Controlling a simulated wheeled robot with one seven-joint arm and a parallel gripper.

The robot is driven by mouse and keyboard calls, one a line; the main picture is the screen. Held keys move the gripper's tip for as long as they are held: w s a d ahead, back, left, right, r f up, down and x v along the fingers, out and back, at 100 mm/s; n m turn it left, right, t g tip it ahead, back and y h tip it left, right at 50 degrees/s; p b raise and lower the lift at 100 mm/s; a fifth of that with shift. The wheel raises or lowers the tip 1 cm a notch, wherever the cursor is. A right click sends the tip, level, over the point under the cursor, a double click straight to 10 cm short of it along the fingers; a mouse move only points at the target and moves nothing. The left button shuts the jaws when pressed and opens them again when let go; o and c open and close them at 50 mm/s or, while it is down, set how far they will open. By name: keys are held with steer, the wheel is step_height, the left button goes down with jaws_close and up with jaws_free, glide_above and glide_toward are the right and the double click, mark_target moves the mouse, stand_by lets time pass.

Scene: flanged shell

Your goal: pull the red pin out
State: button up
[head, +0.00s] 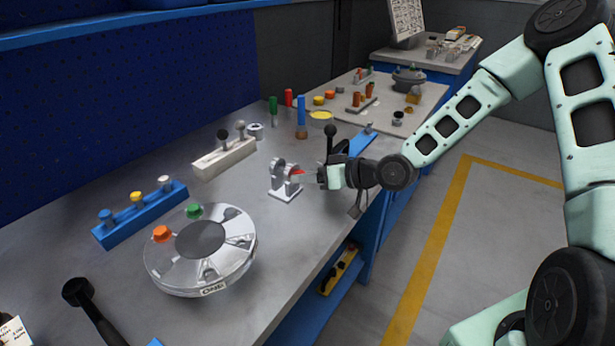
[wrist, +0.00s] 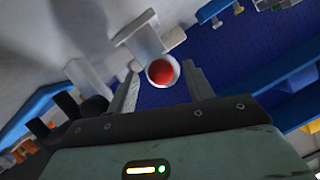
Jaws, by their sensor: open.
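The red pin (head: 297,173) sits in a small grey metal bracket (head: 284,193) on the workbench, its end pointing right toward my gripper. In the wrist view the pin's round red end (wrist: 161,72) faces the camera, with a pale ring around it. My gripper (head: 308,175) is just right of the bracket, level with the pin. In the wrist view its two fingers (wrist: 160,88) stand apart on either side of the red end. The gripper is open and holds nothing. I cannot tell whether either finger touches the pin.
A clear round flanged shell (head: 170,283) with orange and green knobs stands in front left. A blue block (head: 140,222) with coloured pegs and a pale block (head: 222,160) lie behind it. Coloured handles (head: 301,110) stand farther back. The bench edge runs along the right.

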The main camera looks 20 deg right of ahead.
steer(key=shift+w+a+f, duration=0.15)
steer(key=shift+w+a, duration=0.1)
steer(key=c, duration=1.1)
steer(key=shift+s+d+p, duration=0.35)
steer(key=shift+s+d, duration=0.7)
steer(key=shift+s, duration=0.35)
steer(key=shift+s+d+p, duration=0.35)
steer(key=shift+s+d, duration=0.65)
steer(key=shift+s, duration=0.45)
steer(key=shift+s+d+p, duration=0.35)
steer(key=shift+s+d, duration=0.7)
steer(key=shift+s, duration=0.35)
